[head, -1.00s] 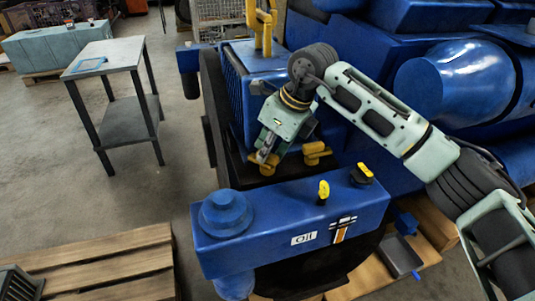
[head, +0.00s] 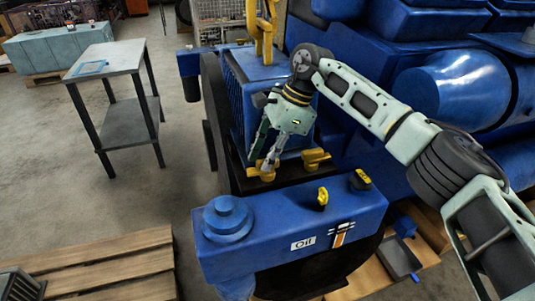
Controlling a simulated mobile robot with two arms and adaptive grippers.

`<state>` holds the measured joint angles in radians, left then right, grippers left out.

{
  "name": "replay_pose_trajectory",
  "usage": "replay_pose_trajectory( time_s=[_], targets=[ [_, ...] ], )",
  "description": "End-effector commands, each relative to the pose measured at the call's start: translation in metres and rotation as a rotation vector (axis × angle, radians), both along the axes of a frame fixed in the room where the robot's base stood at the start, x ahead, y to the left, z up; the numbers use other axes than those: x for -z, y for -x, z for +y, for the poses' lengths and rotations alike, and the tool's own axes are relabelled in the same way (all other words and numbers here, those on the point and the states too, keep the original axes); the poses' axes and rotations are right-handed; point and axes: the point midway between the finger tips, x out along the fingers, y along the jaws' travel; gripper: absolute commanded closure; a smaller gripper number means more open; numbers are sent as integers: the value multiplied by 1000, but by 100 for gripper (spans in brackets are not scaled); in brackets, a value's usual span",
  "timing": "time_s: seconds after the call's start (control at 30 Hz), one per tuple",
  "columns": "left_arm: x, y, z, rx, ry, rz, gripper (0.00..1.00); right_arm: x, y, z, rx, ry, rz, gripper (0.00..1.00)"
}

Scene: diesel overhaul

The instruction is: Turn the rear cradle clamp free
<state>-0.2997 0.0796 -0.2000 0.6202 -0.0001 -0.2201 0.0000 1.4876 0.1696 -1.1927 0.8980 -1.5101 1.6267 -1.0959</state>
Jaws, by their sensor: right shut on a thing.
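Two yellow cradle clamps sit on the dark base at the foot of the blue finned block (head: 238,100). The left clamp (head: 266,175) is under my right gripper (head: 261,164), which is shut on it with its fingers pointing down. The fingers hide part of this clamp. The right clamp (head: 315,158) stands apart from the gripper, just to its right. I cannot tell from the picture which clamp is the rear one. My left gripper is not in view.
A yellow lifting hook (head: 262,30) hangs over the block. Large blue engine parts (head: 450,90) fill the right. A metal table (head: 105,60) stands left, with open floor around it.

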Motion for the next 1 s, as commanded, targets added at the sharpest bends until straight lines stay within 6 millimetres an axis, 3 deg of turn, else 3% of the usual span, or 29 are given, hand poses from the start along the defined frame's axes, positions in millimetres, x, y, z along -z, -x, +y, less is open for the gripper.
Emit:
replay_pose_trajectory(
  time_s=[0.67,0.7,0.9,1.0],
  targets=[
    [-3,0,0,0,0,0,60,-1,0,0,-60,0,-2,100],
    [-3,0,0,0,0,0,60,-1,0,-1,-59,0,-2,82],
    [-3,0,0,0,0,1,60,0,0,0,-59,1,-1,66],
    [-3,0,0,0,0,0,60,0,0,0,-59,1,-1,66]
  ],
)
